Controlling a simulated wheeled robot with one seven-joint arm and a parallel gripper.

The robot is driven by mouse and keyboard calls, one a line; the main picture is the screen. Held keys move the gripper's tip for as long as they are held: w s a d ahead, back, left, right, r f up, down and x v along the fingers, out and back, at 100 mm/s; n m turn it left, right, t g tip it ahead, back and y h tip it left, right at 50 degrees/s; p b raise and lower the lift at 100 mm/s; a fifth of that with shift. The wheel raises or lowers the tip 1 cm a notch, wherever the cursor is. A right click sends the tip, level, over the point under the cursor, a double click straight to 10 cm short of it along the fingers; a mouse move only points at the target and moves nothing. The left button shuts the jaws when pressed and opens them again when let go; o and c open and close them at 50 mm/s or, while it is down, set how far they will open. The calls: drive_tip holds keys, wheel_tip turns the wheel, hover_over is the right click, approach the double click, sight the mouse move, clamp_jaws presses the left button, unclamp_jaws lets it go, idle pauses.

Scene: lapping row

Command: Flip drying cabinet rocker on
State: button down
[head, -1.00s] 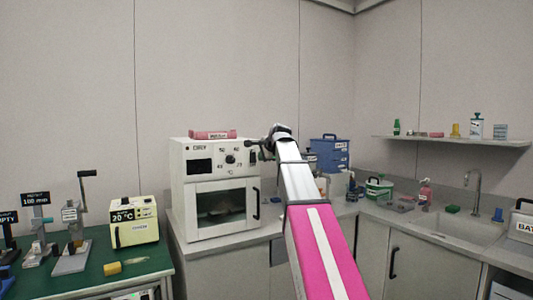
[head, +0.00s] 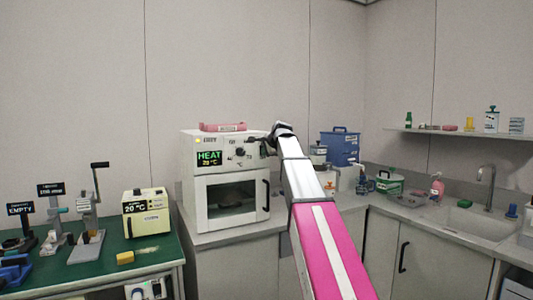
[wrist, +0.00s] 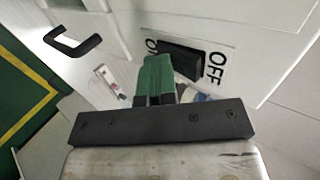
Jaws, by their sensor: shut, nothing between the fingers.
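The drying cabinet (head: 188,205) is a white box oven with a windowed door, standing on the counter. Its display (head: 209,158) is lit green and reads HEAT, 20 °C. A small yellow light glows above the display. In the wrist view the black rocker (wrist: 190,62) sits on a white plate between the words ON and OFF. My gripper (wrist: 158,62), with green fingers, is shut and empty at the ON end of the rocker; I cannot tell whether it touches. In the head view my gripper (head: 268,146) is at the cabinet's upper right, partly hidden by my arm.
A pink box (head: 222,127) lies on the cabinet. A black door handle (wrist: 72,45) sticks out near my gripper. A green bench (head: 95,270) with stands and a yellow unit (head: 147,213) is at left. A blue bin (head: 340,148) and a sink are at right.

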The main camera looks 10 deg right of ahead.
drive_tip(key=shift+w+r, duration=0.1)
drive_tip(key=shift+r, duration=0.05)
drive_tip(key=shift+w+r, duration=0.1)
drive_tip(key=shift+r, duration=0.6)
